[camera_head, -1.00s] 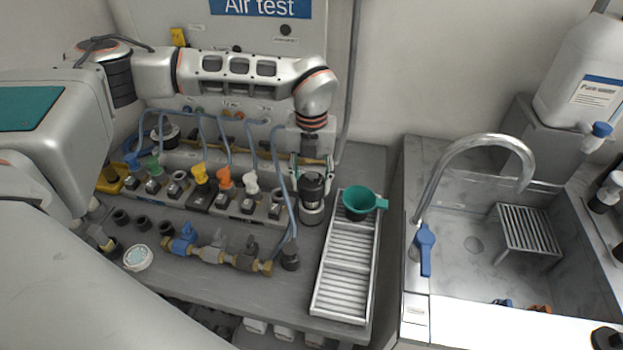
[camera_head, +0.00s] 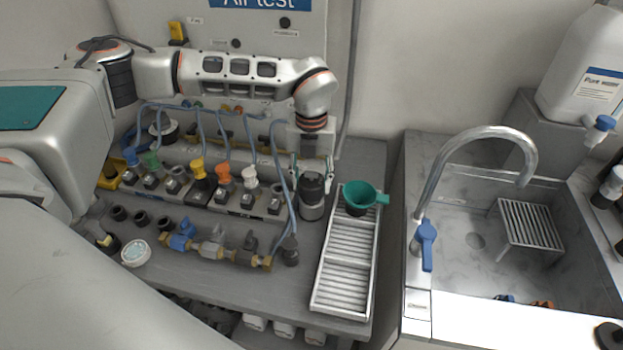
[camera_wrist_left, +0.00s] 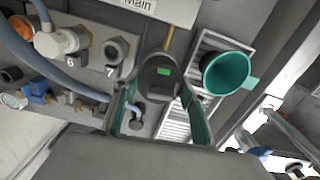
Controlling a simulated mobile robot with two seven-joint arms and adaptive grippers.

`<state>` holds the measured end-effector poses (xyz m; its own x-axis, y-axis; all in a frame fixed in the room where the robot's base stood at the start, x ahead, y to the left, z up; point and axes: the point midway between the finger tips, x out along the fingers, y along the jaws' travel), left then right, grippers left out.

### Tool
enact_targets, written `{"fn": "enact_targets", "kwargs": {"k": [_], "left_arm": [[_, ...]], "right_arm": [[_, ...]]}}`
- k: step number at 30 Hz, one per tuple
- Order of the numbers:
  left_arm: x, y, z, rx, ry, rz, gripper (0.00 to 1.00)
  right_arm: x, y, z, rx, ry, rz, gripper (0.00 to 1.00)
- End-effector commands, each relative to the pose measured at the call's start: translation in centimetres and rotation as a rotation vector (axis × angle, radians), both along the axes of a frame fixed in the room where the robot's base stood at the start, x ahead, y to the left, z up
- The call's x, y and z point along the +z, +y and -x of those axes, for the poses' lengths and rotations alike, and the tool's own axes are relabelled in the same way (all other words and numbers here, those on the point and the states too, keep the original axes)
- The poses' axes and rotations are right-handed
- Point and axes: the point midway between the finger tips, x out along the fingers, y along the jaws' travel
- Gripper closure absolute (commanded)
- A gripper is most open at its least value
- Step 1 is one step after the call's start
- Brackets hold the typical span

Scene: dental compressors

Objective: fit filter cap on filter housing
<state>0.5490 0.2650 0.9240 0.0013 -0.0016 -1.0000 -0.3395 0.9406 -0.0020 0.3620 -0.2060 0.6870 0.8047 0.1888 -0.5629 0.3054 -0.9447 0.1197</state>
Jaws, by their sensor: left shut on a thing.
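My left gripper (camera_head: 311,172) points down near the right end of the bench. It is shut on the dark filter cap (camera_head: 312,186). The cap is upright directly over the grey cylindrical filter housing (camera_head: 312,209) and appears to meet its top; the seam is too small to judge. In the left wrist view, the teal-lined fingers (camera_wrist_left: 161,88) stand on both sides of the dark round cap (camera_wrist_left: 160,72), which hides the housing beneath. My right gripper is not in view.
A slatted metal tray (camera_head: 343,285) with a green funnel (camera_head: 361,195) stands just right of the housing. Blue hoses (camera_head: 283,165) and numbered valves (camera_head: 222,182) crowd the left. A brass valve manifold (camera_head: 213,248) lies in front. A sink (camera_head: 475,242) is farther right.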

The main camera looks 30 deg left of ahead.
Motion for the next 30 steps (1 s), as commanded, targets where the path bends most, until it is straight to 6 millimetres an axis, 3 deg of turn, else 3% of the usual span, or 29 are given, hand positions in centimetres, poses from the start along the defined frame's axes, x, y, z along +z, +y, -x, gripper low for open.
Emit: {"fn": "enact_targets", "kwargs": {"k": [17, 18, 20, 30], "left_arm": [[-1.9, 0.0, 0.0, 0.0, 0.001, 0.0, 0.8], [-1.8, 0.0, 0.0, 0.0, 0.0, 0.0, 0.5], [-1.8, 0.0, 0.0, 0.0, 0.0, 0.0, 0.38], [-1.7, 0.0, 0.0, 0.0, 0.0, 0.0, 0.38]], "right_arm": [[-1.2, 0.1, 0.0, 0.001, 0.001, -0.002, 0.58], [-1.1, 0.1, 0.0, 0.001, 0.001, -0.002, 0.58], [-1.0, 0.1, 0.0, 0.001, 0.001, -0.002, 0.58], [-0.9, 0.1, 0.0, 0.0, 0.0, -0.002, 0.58]]}}
